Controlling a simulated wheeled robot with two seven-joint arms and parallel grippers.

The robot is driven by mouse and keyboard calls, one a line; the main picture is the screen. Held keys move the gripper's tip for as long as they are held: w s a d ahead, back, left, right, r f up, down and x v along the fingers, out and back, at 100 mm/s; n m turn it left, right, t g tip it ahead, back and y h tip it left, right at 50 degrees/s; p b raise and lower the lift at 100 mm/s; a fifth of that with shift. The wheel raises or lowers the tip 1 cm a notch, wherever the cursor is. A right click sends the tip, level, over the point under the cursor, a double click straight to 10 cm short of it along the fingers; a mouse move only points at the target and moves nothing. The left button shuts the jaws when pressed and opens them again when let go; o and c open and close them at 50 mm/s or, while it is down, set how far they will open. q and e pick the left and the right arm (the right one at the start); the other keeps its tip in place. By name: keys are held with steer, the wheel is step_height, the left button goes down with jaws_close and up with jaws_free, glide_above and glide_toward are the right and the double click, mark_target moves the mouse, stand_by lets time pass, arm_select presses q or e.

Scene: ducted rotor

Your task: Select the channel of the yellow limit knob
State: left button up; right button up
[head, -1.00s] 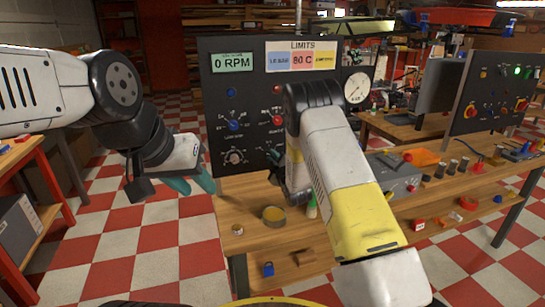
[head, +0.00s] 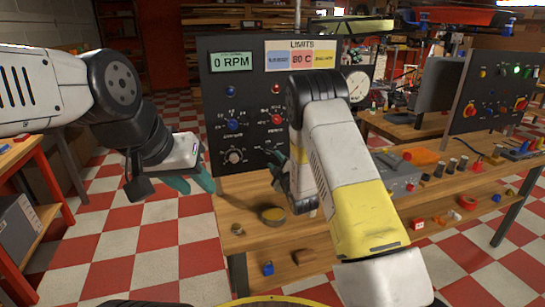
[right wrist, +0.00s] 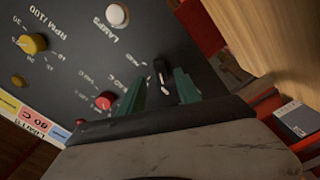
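The yellow limit knob (right wrist: 33,43) is at the left of the right wrist view, on the dark panel (right wrist: 70,70); my right arm hides it in the head view. A red knob (right wrist: 105,101) and a black knob with a white mark (right wrist: 160,72) are also there. My right gripper (right wrist: 161,82) is open, its green fingers either side of the black knob in the picture; contact cannot be told. In the head view it (head: 276,168) is in front of the panel's lower part. My left gripper (head: 192,184) is open and empty, left of the panel.
The limits label (head: 300,56) has blue, red "80 C" and yellow fields. The display (head: 231,62) reads 0 RPM. A blue knob (head: 233,125) is on the panel's left. A round tin (head: 273,216) stands on the wooden bench (head: 240,200).

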steer(key=shift+v, duration=1.7)
steer(key=d+r+m+g+h, duration=0.25)
steer(key=d+r+m, duration=0.25)
steer(key=r, duration=0.4)
steer(key=s+d+r+m+g, duration=0.3)
steer(key=s+d+r+m, duration=0.15)
steer(key=s+r, duration=0.4)
steer(key=s+d+r+m+g, duration=0.2)
steer(key=s+m+g, duration=0.3)
steer(key=s, duration=2.6)
steer(key=shift+s+m+h, duration=0.2)
steer(key=shift+m+h, duration=0.15)
steer(key=shift+h, duration=0.1)
steer(key=shift+g, duration=0.25)
